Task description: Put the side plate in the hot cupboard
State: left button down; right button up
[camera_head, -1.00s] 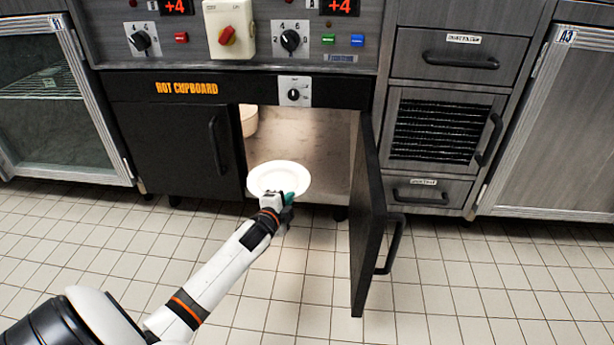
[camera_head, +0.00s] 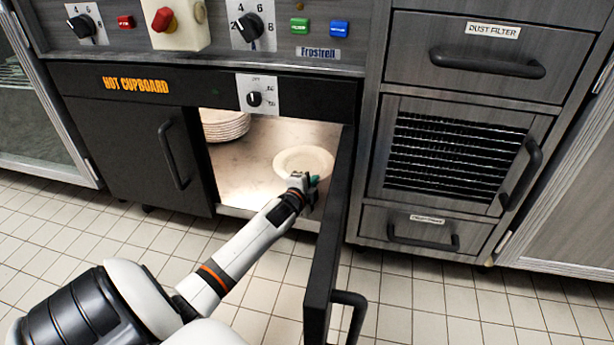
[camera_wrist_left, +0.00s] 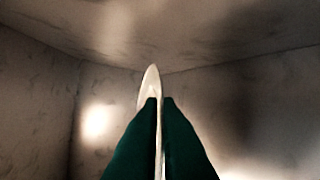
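The white side plate (camera_head: 303,161) is inside the open right half of the hot cupboard (camera_head: 85,110), over its pale floor. My left gripper (camera_head: 304,181) is at the plate's near rim, and its green fingers (camera_wrist_left: 160,130) are closed on the plate (camera_wrist_left: 151,82), seen edge-on in the left wrist view. I cannot tell whether the plate touches the cupboard floor. The cupboard's right door (camera_head: 325,240) stands open toward me, to the right of my arm. My right gripper is not in view.
A stack of plates (camera_head: 224,125) stands inside the cupboard to the left of the side plate. The left door (camera_head: 160,150) is shut. Drawers and a vent grille (camera_head: 455,150) are on the right. Tiled floor (camera_head: 420,300) is clear in front.

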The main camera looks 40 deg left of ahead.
pick_arm(q)
notch_tip(320, 180, down, 5)
jog(key=b, duration=0.3)
jog(key=shift+s+f+b, duration=0.1)
jog(key=shift+f+b, duration=0.05)
jog(key=shift+b, duration=0.15)
notch_tip(320, 180, down, 4)
jog(key=b, duration=0.3)
jog(key=c, duration=1.9)
grip_release()
